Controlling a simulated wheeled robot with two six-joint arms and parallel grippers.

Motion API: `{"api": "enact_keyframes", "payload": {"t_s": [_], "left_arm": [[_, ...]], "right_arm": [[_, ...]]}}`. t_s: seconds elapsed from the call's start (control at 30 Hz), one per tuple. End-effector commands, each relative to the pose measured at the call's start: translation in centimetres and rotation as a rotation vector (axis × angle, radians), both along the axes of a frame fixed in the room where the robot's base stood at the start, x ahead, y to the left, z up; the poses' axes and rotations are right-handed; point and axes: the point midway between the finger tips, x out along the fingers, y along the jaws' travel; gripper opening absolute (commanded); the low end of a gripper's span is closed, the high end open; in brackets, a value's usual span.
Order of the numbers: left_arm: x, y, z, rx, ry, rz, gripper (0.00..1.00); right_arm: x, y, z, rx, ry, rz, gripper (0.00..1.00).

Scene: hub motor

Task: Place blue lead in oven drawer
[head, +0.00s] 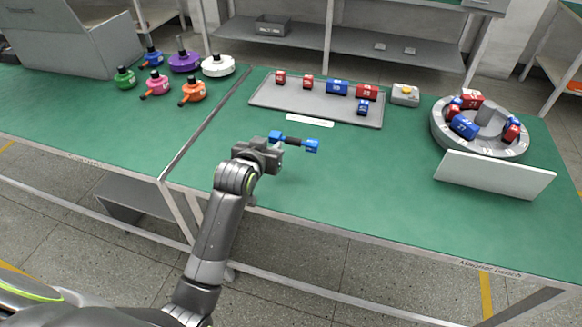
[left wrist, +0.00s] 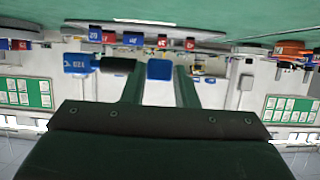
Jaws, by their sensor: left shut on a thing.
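The blue lead (head: 312,146) has two blue ends and a dark middle. It is held above the green bench near the middle of the head view. My left gripper (head: 276,143) is shut on one blue end, and the dark middle and other end stick out to the right. In the left wrist view, that blue end sits between the fingers (left wrist: 158,70) and the far blue end (left wrist: 80,63) lies to the left. I cannot make out an oven drawer; a large grey box (head: 75,35) stands at the far left of the bench. My right gripper is not in view.
A grey tray (head: 300,103) with red and blue blocks lies behind the gripper. A grey ring (head: 440,125) with more blocks and a white panel (head: 492,175) are at right. Several coloured pots (head: 193,92) stand left. The front bench is clear.

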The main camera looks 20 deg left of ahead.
Motion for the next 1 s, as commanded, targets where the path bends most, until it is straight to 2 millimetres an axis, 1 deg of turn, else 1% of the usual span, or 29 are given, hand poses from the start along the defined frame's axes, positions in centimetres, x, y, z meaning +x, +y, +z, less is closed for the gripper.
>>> {"api": "enact_keyframes", "payload": {"t_s": [0.03,0.1,0.2,0.33,0.53,0.63,0.8,0.97,1.0], "left_arm": [[-0.1,0.0,-1.4,-0.001,0.006,0.0,0.03],[-0.1,0.0,-2.6,0.0,0.006,0.0,0.03],[-0.1,0.0,-4.0,0.0,0.004,0.0,0.03],[-0.1,0.0,-5.0,0.0,0.003,0.0,0.03],[-0.1,0.0,-7.8,-0.001,0.003,0.0,0.03],[-0.1,0.0,-8.3,0.0,0.001,0.0,0.03],[-0.1,0.0,-8.3,0.0,0.0,0.0,0.03],[-0.1,0.0,-8.6,0.0,0.001,0.0,0.03],[-0.1,0.0,-8.5,0.0,0.001,0.0,0.32]], "right_arm": [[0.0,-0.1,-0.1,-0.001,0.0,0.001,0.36],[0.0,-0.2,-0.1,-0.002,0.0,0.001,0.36],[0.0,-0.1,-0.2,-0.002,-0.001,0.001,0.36],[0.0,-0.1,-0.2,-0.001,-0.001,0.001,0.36],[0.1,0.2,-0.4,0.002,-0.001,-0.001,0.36],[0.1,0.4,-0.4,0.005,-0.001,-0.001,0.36],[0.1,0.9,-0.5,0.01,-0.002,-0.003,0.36],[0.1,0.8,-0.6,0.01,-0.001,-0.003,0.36],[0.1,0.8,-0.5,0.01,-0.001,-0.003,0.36]]}}
